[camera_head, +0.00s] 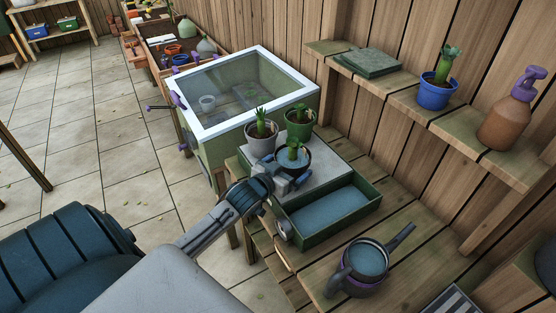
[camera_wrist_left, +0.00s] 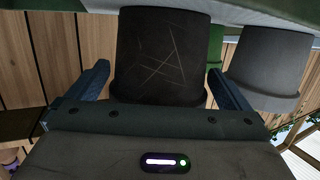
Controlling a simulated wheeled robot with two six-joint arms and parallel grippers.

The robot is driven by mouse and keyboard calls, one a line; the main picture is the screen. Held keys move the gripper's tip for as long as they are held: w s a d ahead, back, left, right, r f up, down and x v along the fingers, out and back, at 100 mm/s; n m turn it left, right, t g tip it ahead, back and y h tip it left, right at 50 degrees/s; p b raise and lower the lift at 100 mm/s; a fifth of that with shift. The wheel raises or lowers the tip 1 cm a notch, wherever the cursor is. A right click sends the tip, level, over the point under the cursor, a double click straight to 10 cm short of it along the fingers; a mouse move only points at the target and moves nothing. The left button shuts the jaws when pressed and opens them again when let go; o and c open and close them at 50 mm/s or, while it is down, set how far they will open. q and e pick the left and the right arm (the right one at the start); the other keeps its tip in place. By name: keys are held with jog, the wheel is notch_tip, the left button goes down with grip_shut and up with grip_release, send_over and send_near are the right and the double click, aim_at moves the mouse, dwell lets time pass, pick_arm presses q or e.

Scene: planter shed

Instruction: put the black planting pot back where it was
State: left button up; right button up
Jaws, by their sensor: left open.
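The black planting pot (camera_head: 308,164) holds a small green plant and stands upright on a pale grey top on the bench. In the left wrist view, which looks upside down, its dark scratched wall (camera_wrist_left: 160,50) fills the middle and its base meets a pale surface. My left gripper (camera_head: 284,175) is open, with its blue fingers on both sides of the pot; they show in the left wrist view too (camera_wrist_left: 160,72). I see no clear contact between fingers and pot. My right gripper is in neither view.
A grey pot (camera_head: 261,140) and a green pot (camera_head: 299,131) with plants stand close behind. A green tray (camera_head: 332,221) and a dark watering can (camera_head: 350,284) are in front. A glass-topped box (camera_head: 262,55) stands behind. A shelf (camera_head: 400,92) runs along the wall.

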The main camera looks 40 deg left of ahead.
pick_arm(q)
jog(key=s+r+b, duration=0.1)
jog(key=s+r, duration=0.1)
jog(key=s, duration=0.9)
jog(key=shift+s+r, duration=0.15)
dwell(0.9)
